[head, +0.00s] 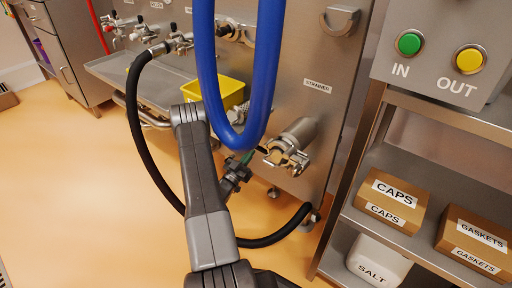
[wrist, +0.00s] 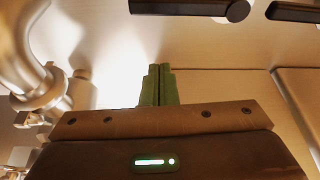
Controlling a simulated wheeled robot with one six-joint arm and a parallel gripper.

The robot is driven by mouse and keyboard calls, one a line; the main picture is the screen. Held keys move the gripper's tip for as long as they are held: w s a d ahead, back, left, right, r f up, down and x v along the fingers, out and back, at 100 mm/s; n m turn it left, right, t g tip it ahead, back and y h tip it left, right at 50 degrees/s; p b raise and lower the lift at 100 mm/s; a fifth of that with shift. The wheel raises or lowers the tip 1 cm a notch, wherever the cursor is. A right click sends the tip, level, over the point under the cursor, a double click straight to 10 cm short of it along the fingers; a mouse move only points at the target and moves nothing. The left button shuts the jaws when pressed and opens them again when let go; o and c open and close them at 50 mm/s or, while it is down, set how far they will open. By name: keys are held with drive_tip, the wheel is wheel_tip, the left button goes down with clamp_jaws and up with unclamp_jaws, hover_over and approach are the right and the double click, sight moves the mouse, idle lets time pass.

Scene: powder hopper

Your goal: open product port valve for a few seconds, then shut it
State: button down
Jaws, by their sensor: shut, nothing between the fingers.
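Several small valves with dark handles sit along the steel panel at upper left in the head view, one (head: 180,42) near the black hose's upper end and one (head: 116,28) farther left. Their labels are too small or hidden to read, so I cannot tell which is the product port valve. My gripper (head: 246,158) is low in front of the panel, just left of the strainer's clamped end (head: 290,150). Its green fingers (wrist: 159,85) are shut together and empty in the wrist view. Two black bars (wrist: 190,7) show at the top of that view.
A thick blue hose (head: 208,70) loops down in front of the panel, close to my arm. A black hose (head: 134,110) curves to the floor. A yellow bin (head: 230,88) stands on the steel tray. A shelf of boxes (head: 391,200) is at right.

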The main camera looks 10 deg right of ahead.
sight(256, 146)
drive_tip(key=v, duration=0.3)
drive_tip(key=shift+s+a, duration=0.1)
drive_tip(key=shift+a, duration=0.2)
drive_tip(key=w+d+b, duration=0.2)
drive_tip(key=w+d, duration=0.3)
drive_tip(key=d, duration=0.2)
drive_tip(key=shift+w+d+r+b, duration=0.15)
drive_tip(key=shift+w+d+b, duration=0.15)
drive_tip(key=shift+w+b, duration=0.1)
idle(0.3)
